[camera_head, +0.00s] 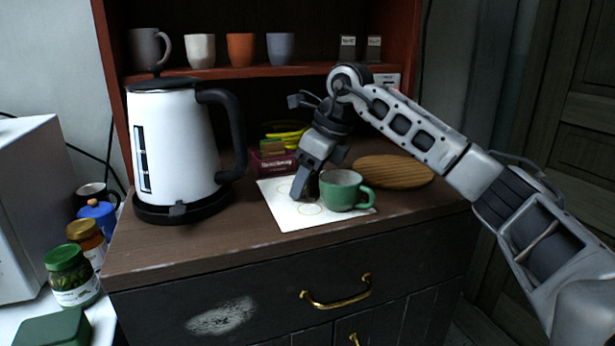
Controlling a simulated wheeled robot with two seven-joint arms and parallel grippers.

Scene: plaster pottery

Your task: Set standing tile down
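I cannot make out a standing tile. A flat white square sheet or tile (290,217) with faint ring marks lies on the wooden cabinet top. A green mug (341,192) stands upright on its right part, handle to the right. My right gripper (304,188) points down over the white square, just left of the mug. Its fingers are dark and seen close together, so I cannot tell whether they are open, shut or holding something. I also cannot tell if they touch the mug. My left gripper is not in view.
A white kettle (176,150) on a black base stands left. A round wooden board (393,171) lies right. A dark red box (272,164) with yellow items is behind. Cups stand on the shelf (270,70) above. Jars (72,277) stand on the lower surface at left.

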